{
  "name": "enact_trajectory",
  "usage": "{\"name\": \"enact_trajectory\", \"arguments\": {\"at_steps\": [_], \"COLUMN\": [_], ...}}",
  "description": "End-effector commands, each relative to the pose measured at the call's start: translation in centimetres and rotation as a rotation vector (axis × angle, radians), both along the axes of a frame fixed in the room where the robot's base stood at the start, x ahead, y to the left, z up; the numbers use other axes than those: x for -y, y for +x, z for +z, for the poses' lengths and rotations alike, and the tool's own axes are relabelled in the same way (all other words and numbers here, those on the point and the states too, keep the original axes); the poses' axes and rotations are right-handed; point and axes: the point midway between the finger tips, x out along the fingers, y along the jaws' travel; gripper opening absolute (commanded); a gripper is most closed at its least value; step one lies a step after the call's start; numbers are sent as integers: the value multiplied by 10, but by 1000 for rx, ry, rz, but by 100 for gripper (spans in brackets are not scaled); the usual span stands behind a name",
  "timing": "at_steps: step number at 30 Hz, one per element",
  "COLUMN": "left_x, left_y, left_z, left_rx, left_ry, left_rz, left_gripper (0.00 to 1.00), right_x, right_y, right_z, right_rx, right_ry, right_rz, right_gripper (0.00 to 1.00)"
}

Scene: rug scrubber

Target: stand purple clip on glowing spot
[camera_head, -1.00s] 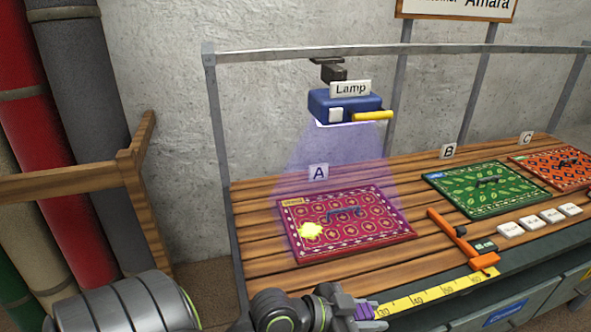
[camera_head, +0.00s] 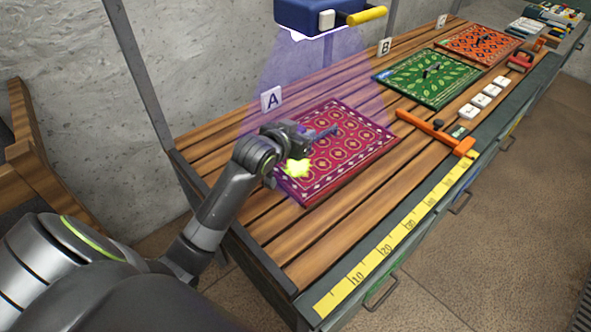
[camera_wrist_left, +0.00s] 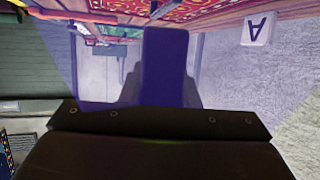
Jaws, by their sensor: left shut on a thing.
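The glowing yellow spot (camera_head: 298,168) lies on the near left corner of the red rug (camera_head: 345,150) marked A. My left gripper (camera_head: 300,138) is just above and behind that spot in the head view, over the rug's left edge. It is shut on the purple clip (camera_head: 301,128), of which only a small bit shows there. In the left wrist view the clip (camera_wrist_left: 165,65) is a large dark purple block in front of the jaws. I cannot tell how far the clip is from the rug. My right gripper is not in view.
A blue lamp (camera_head: 318,15) hangs over the rug and casts a violet cone. Sign A (camera_head: 271,99) stands behind it. A dark handle (camera_head: 322,132) is on the rug. An orange bar (camera_head: 430,130) lies to the right, with a green rug (camera_head: 432,77) beyond.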

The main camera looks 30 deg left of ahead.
Motion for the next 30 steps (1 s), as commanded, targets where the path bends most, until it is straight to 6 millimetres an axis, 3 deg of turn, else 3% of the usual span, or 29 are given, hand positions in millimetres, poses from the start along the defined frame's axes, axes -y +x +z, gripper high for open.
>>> {"name": "enact_trajectory", "arguments": {"at_steps": [3, 6, 15, 25, 30], "left_x": [-11, -15, -16, -16, -16], "left_y": [20, 26, 27, 26, 26], "left_z": [7, 6, -43, -83, -89], "left_rx": [2, -3, -5, -5, -2], "left_ry": [0, -1, -2, -2, -1], "left_rz": [57, 81, 86, 85, 85], "left_gripper": [7, 7, 7, 7, 7], "right_x": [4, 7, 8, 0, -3], "right_y": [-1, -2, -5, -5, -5], "right_z": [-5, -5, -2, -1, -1], "right_rx": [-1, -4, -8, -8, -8], "right_ry": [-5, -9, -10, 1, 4], "right_rz": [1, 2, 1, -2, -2], "right_gripper": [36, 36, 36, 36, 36]}}
